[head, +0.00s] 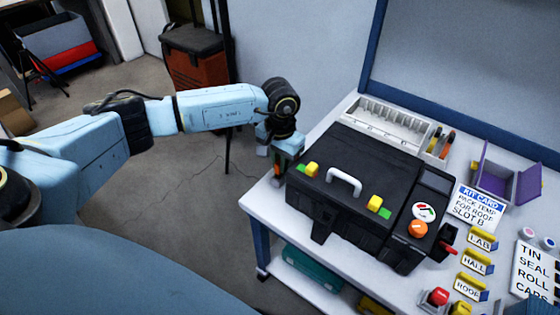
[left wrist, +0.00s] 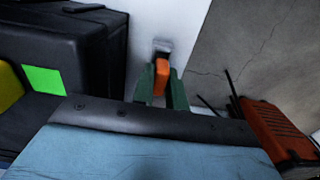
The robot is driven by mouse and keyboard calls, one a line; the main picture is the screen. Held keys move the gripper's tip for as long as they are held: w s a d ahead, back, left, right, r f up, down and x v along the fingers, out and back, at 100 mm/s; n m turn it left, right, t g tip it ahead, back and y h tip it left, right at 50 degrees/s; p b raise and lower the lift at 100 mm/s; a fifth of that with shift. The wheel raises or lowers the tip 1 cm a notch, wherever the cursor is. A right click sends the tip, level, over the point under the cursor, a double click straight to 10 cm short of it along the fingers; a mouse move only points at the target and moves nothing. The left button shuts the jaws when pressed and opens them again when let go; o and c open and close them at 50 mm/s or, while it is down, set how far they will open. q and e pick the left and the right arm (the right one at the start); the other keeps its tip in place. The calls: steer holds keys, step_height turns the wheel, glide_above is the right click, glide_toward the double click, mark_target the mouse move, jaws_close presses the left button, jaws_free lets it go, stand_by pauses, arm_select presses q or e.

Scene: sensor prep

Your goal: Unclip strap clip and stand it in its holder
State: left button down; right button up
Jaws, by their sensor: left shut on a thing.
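My left gripper (head: 280,162) is at the left edge of the white table, beside the left end of the black case (head: 365,180). In the left wrist view its green fingers (left wrist: 162,88) are shut on a small orange piece (left wrist: 161,74), which looks like the strap clip. A small grey part (left wrist: 162,46) shows just beyond the orange piece; I cannot tell whether they touch. I cannot make out which thing is the clip's holder. My right gripper is not in view.
The case has a white handle (head: 344,181) and yellow latches. A white divided tray (head: 388,124) and pens stand behind it. A purple open box (head: 494,182), a kit card (head: 478,207) and labelled blocks are at the right. Floor lies beyond the table's left edge.

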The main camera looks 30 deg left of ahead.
arm_select(q)
steer(key=shift+f+b, duration=0.45)
steer(key=shift+b, duration=0.1)
stand_by(1.3)
steer(key=c, duration=1.1)
jaws_free()
steer(key=shift+r+p, duration=2.3)
steer(key=shift+r, duration=1.25)
steer(key=shift+s+f, duration=0.1)
